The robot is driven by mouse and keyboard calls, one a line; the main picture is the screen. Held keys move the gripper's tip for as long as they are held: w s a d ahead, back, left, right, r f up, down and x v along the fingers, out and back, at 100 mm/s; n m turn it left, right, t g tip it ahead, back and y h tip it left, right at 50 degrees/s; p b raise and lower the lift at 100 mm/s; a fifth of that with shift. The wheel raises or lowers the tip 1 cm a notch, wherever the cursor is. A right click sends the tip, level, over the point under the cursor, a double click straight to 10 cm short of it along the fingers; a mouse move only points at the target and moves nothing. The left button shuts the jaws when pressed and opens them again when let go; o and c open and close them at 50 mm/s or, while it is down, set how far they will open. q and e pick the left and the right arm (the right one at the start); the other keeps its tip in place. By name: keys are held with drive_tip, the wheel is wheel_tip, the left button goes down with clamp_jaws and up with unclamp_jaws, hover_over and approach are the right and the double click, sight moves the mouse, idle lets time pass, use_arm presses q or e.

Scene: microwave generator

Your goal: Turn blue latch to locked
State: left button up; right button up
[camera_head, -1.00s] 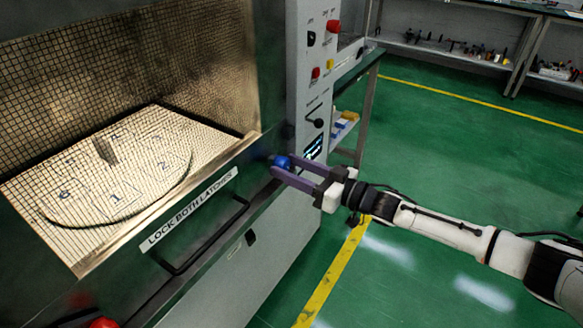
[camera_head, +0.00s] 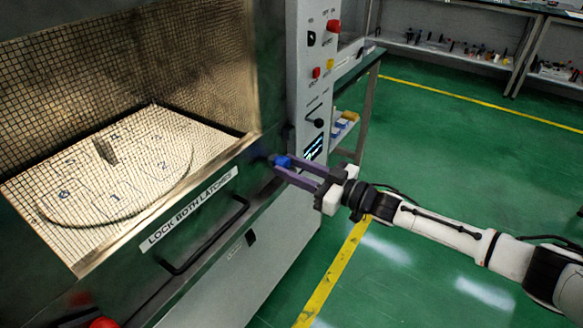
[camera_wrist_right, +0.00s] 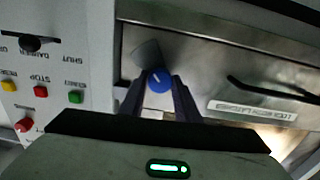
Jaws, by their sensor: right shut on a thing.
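The blue latch (camera_head: 283,161) is a round blue knob at the right end of the microwave's front door. My right gripper (camera_head: 284,168) reaches it from the right and is shut on it. In the right wrist view the blue latch (camera_wrist_right: 159,79) sits between the two dark fingers (camera_wrist_right: 160,92), with a grey plate above it. Whether the latch stands at locked cannot be read. A red knob (camera_head: 103,323) shows at the bottom left edge of the door. My left gripper is not in view.
The door has a dark handle bar (camera_head: 205,238) and a "LOCK BOTH LATCHES" label (camera_head: 189,211). The control panel (camera_head: 318,85) with buttons and switches rises just right of the latch. A turntable (camera_head: 115,180) shows behind the mesh. Green floor is clear at right.

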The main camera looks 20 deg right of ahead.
drive_tip(key=n, duration=0.4)
drive_tip(key=shift+n, duration=0.3)
drive_tip(key=n+b, duration=0.1)
drive_tip(key=n, duration=0.2)
drive_tip(key=shift+f+n, duration=0.1)
drive_tip(key=shift+n, duration=0.3)
drive_tip(key=n+b, duration=0.1)
drive_tip(key=n, duration=0.5)
drive_tip(key=shift+n+b, duration=0.3)
drive_tip(key=shift+b, duration=0.1)
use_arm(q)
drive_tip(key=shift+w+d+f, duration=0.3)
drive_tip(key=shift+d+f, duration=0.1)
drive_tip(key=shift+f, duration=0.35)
use_arm(e)
drive_tip(key=shift+n, duration=0.3)
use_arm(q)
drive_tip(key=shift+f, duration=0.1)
use_arm(e)
drive_tip(key=o, duration=1)
drive_tip(key=shift+o, duration=0.2)
